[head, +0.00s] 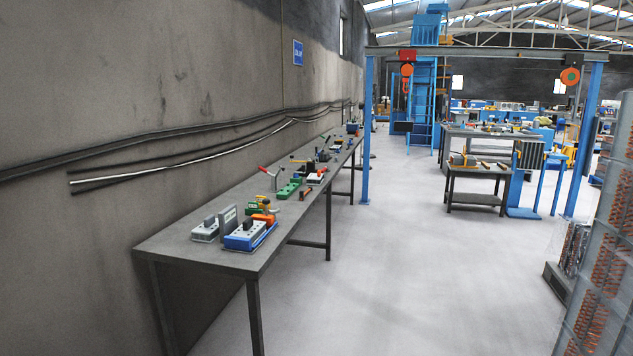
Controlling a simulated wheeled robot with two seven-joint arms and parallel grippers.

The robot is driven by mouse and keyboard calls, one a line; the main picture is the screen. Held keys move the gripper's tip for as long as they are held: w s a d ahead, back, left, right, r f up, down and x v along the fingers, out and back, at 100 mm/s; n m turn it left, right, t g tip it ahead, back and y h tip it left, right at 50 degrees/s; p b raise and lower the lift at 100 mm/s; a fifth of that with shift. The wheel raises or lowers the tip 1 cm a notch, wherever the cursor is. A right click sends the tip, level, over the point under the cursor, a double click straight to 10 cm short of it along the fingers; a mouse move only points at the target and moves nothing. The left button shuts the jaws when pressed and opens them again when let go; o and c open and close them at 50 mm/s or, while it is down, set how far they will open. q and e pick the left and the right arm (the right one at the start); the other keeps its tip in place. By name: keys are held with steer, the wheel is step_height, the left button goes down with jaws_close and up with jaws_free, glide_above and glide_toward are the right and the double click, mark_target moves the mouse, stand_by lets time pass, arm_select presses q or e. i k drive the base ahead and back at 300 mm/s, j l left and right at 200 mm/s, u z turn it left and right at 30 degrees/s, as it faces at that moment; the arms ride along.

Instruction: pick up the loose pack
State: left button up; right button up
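Several small items stand on the near end of a long dark bench (180,245) along the left wall. A blue and white block (248,236) with a small dark piece on top is nearest the bench's front edge. A grey and white block (205,232) with a dark piece on top is to its left. A grey upright box-like piece (228,220) stands between them, seemingly apart from both bases. I cannot tell for sure which of these is the loose pack. Neither of my grippers is in view.
Orange and yellow tools (264,206), a green item (289,188) and a red-handled tool (268,173) lie farther along the bench. The bench's near left corner is bare. Grey floor (400,270) is open to the right. A tall rack with copper-coloured parts (600,270) stands at right.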

mark_target(313, 179)
steer(key=i+l+z, duration=0.1)
steer(key=i+z, duration=0.4)
steer(key=i, duration=0.55)
steer(key=i+z, duration=0.2)
steer(key=i, duration=2.3)
steer(key=i+u, duration=0.35)
steer(key=i+l+u, duration=0.2)
steer(key=i+u, duration=0.15)
steer(key=i, duration=0.25)
steer(key=i+l+u, duration=0.3)
steer(key=i, duration=0.15)
steer(key=i+l+u, duration=0.1)
steer(key=i+u, duration=0.4)
steer(key=i+l+u, duration=0.2)
steer(key=u, duration=0.25)
steer(key=i+l+u, duration=0.35)
steer(key=u, duration=0.15)
steer(key=i+l+u, duration=0.2)
steer(key=l+u, duration=0.3)
